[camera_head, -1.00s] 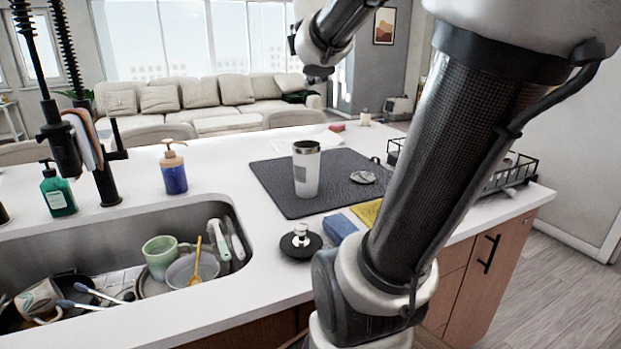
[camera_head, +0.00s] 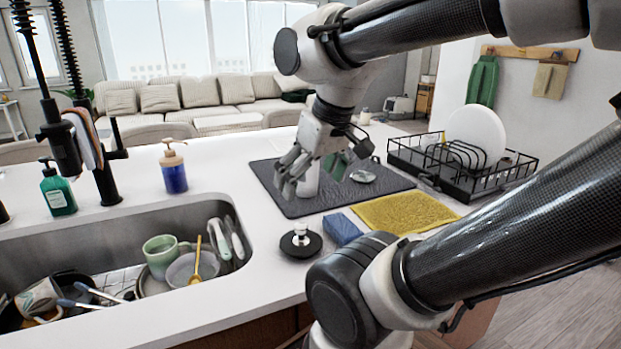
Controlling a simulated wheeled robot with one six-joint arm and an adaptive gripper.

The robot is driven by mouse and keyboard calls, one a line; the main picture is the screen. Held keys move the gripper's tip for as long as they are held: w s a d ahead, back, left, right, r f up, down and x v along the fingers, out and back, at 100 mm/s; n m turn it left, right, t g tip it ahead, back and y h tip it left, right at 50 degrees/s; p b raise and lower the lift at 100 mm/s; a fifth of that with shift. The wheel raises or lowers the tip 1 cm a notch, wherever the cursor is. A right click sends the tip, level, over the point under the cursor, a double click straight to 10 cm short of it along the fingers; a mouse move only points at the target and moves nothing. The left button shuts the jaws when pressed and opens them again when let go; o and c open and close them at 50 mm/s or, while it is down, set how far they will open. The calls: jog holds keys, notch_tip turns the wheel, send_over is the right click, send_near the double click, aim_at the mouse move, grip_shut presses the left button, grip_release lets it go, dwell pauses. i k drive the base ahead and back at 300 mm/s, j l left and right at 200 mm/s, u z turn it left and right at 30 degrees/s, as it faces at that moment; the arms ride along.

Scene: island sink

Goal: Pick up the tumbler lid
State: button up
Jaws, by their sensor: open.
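A small round grey lid (camera_head: 363,176), which looks like the tumbler lid, lies on the dark drying mat (camera_head: 290,207).
A black disc with a silver knob (camera_head: 300,241), a blue sponge (camera_head: 342,229) and a yellow cloth (camera_head: 405,212) lie nearby. A dish rack (camera_head: 470,185) with a white plate stands right. A soap pump bottle (camera_head: 173,172) and the sink (camera_head: 225,275) with dishes are left.

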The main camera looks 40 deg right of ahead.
aim_at(361, 177)
jog(key=k, duration=0.5)
jog(key=z, duration=1.15)
